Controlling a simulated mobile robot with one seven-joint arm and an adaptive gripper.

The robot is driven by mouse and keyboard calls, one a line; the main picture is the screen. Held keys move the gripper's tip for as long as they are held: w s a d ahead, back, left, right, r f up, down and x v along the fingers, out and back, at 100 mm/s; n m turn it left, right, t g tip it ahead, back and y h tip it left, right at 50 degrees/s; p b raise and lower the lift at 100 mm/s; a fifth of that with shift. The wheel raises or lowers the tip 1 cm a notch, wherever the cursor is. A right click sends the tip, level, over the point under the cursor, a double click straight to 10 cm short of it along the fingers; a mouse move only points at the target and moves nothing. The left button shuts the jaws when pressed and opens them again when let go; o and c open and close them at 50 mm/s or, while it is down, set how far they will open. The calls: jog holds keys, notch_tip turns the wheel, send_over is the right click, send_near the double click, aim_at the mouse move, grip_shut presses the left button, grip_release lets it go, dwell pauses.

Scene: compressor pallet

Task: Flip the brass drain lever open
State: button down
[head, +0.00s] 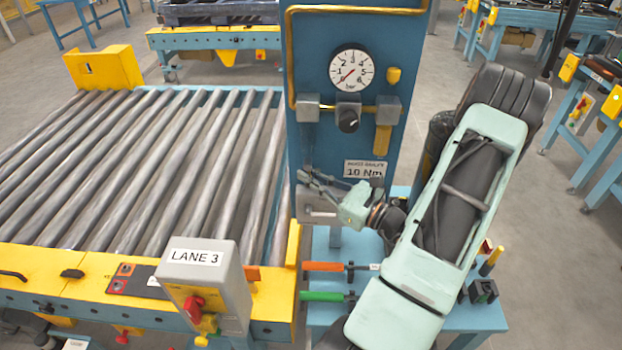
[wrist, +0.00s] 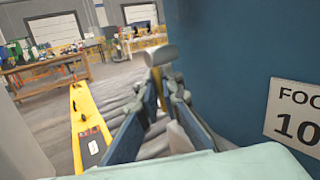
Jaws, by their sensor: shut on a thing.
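My gripper (head: 309,180) is at the lower left of the blue panel, left of its label plate. In the wrist view my gripper (wrist: 163,92) has its two dark fingers closed around a narrow brass strip (wrist: 158,84), which I take for the brass drain lever. A grey rounded end (wrist: 159,55) stands just beyond the fingertips. Most of the strip is hidden by the fingers, so its exact angle cannot be told. In the head view the fingers hide it.
The blue panel (head: 336,135) carries a pressure gauge (head: 351,70), a black knob (head: 347,117), a brass bar (head: 383,140) and a "10 Nm" label (head: 365,169). A roller conveyor (head: 140,165) lies left. Orange (head: 322,266) and green-handled (head: 320,296) tools lie below my gripper.

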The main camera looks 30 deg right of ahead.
jog(key=shift+w+a+m+t+b, duration=0.15)
jog(key=shift+m+t+b, duration=0.15)
jog(key=shift+t, duration=0.2)
jog(key=shift+w+a+m+t+b, duration=0.1)
jog(key=shift+m+t+b, duration=0.05)
jog(key=shift+m+t, duration=0.3)
jog(key=c, duration=2.1)
grip_release()
jog(key=shift+s, duration=0.15)
jog(key=v, duration=1.2)
jog(key=shift+d+f, duration=0.15)
